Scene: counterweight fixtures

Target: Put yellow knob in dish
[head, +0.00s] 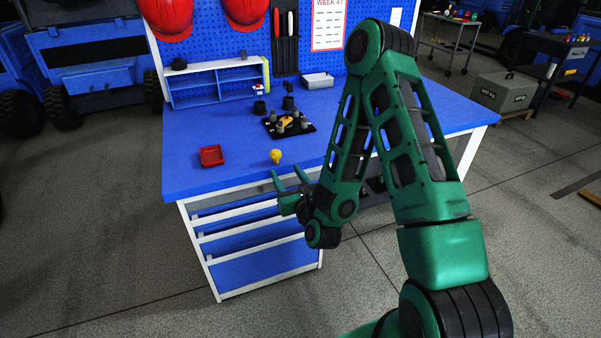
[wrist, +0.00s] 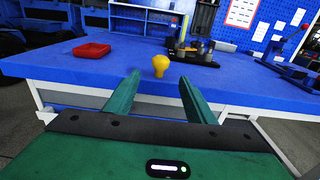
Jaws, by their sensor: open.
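The yellow knob (head: 276,156) stands on the blue bench near its front edge. In the wrist view the yellow knob (wrist: 160,65) is ahead of my fingers, in line with the gap between them. The dish is a small red square tray (head: 211,156) on the bench to the left of the knob; it also shows in the wrist view (wrist: 91,50) and looks empty. My green gripper (head: 289,181) is in front of the bench's front edge, short of the knob. Its fingers (wrist: 157,88) are apart with nothing between them.
A black plate (head: 289,129) with grey posts and a yellow part lies behind the knob. Black cylinders (head: 259,108), a grey bin (head: 318,81) and a blue shelf (head: 215,85) stand farther back. The bench top (head: 240,170) is clear between knob and dish.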

